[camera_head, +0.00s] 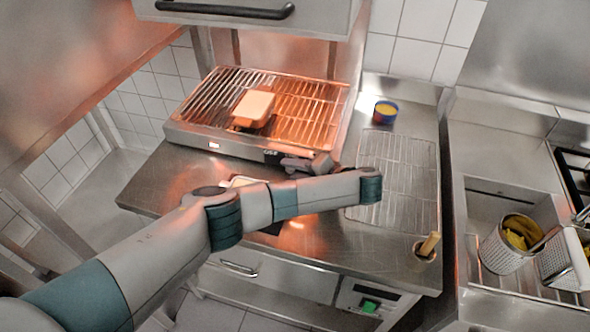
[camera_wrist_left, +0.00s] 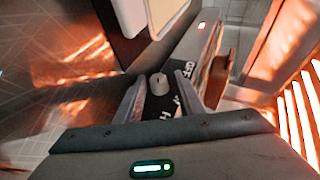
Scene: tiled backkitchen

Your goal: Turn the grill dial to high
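The grill (camera_head: 215,140) stands on the steel counter, its bars glowing orange and a pale block (camera_head: 254,108) on top. Its front has a black dial panel (camera_head: 271,155) marked OFF. In the left wrist view the dial (camera_wrist_left: 159,85) is a small grey knob with a dark pointer mark, on a black plate with white lettering, partly covered. My left gripper (camera_wrist_left: 160,92) is open, one finger on each side of the dial, with gaps visible. In the head view my left gripper (camera_head: 308,163) is at the grill's front right and hides the dial. My right gripper is not seen.
A wire rack (camera_head: 400,170) lies on the counter to the right, with a blue tin (camera_head: 385,112) behind it and a small pot (camera_head: 425,252) in front. A pale-topped object (camera_head: 241,181) lies partly behind my arm. A steel hood (camera_head: 250,20) hangs above the grill.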

